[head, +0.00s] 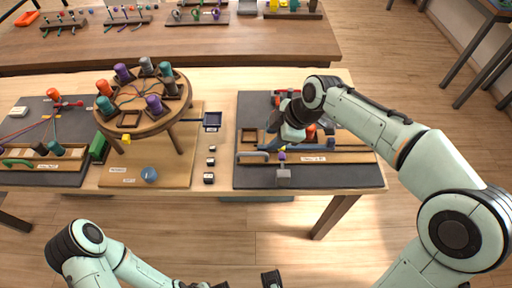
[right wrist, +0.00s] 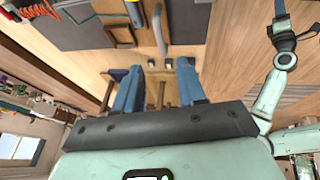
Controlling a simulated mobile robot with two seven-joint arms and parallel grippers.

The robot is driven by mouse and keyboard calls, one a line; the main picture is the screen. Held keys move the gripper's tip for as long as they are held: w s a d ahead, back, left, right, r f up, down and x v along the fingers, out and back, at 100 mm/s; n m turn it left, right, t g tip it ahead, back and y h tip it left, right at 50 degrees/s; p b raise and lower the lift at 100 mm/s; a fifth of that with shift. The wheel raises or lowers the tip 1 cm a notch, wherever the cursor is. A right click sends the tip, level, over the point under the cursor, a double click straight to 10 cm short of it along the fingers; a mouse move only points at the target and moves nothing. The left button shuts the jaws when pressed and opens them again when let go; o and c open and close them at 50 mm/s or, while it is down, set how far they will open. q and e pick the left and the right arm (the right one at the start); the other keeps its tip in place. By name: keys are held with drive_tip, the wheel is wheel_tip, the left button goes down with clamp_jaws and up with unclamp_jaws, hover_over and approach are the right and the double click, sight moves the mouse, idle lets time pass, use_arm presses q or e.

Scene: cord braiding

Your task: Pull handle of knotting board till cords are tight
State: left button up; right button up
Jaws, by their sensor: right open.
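The knotting board (head: 345,156) is a wooden bar-like board lying on a dark mat on the right part of the table. A grey curved handle (head: 252,155) is at its left end. The handle also shows in the right wrist view (right wrist: 160,30), ahead of the fingertips and roughly in line with the gap between them. My right gripper (head: 267,148) is open and empty, just above and beside the handle. Its two blue fingers (right wrist: 158,75) are apart. The cords on the board are mostly hidden by my right arm. My left arm is low at the left; its gripper is mostly cut off at the bottom edge.
A round braiding stand (head: 140,125) with several coloured bobbins is at left centre. A blue round piece (head: 149,174) and small dark cubes (head: 210,162) lie near it. Another dark mat (head: 25,122) with cords is at far left. A second table stands behind.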

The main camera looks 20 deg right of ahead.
sight(255, 153)
drive_tip(key=x, duration=1.1)
drive_tip(key=shift+b, duration=0.3)
clamp_jaws()
